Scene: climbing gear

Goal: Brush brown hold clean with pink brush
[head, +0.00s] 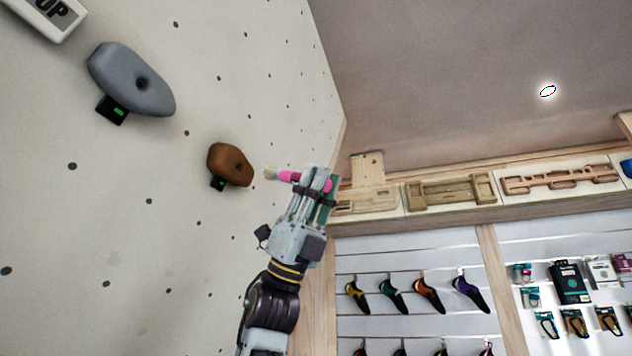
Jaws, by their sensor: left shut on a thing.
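The brown hold (230,164) is bolted to the pale climbing wall left of centre, with a small black box with a green light (218,184) under it. My left gripper (316,182) is to the right of the hold, shut on the pink brush (288,176). The brush points left, and its pale bristles (270,173) appear a short gap from the hold's right side in the picture. I cannot tell the depth of that gap. My right gripper is not in view.
A grey hold (130,78) with its own black box is up and left on the wall (120,220). Hangboards (450,190) line a wooden beam at right. Climbing shoes (428,294) and packaged gear (570,283) hang below it.

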